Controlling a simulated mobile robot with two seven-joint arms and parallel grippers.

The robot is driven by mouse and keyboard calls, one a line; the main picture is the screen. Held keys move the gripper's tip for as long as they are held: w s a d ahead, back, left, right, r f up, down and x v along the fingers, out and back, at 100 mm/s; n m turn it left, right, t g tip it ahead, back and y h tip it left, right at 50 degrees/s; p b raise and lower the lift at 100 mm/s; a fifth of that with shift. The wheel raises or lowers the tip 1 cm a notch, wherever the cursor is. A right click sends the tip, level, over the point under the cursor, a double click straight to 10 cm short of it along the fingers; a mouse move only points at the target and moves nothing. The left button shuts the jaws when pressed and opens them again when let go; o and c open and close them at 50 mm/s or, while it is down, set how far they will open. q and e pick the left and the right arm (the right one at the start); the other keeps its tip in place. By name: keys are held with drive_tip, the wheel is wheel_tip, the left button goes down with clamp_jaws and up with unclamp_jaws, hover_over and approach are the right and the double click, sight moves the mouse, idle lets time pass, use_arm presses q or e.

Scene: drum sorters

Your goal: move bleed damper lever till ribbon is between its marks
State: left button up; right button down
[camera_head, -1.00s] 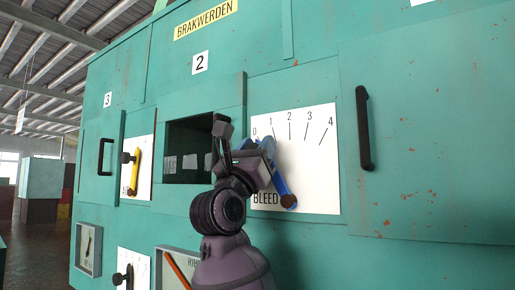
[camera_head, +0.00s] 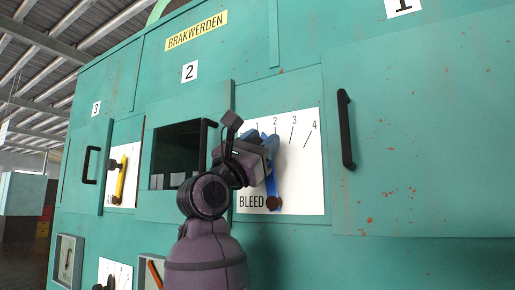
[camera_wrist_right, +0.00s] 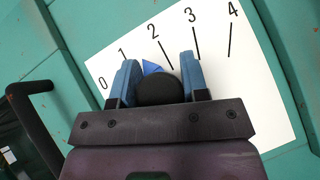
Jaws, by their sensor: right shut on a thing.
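The blue bleed damper lever (camera_head: 272,185) pivots at the bottom of a white scale plate (camera_head: 305,180) lettered BLEED and numbered up to 4. My right gripper (camera_head: 266,150) is shut on the lever's upper end. In the right wrist view, its blue fingers (camera_wrist_right: 160,80) stand either side of the round black knob (camera_wrist_right: 159,90). The lever's blue tip (camera_wrist_right: 152,68) shows between marks 1 and 2, nearer 2. The 0 on the plate is hidden behind my gripper in the head view. I cannot make out a ribbon or its marks. My left gripper is not in view.
Left of the plate is a dark open window (camera_head: 178,150), partly covered by my arm. A yellow lever (camera_head: 120,182) on another plate is farther left. Black door handles (camera_head: 346,130) stick out right and far left. A small gauge (camera_head: 67,262) sits low left.

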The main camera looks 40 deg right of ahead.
drive_tip(key=c, duration=0.7)
unclamp_jaws()
drive_tip(key=shift+o, duration=0.2)
drive_tip(key=b+v, duration=0.3)
drive_tip(key=v, duration=0.8)
drive_tip(key=shift+d, duration=0.1)
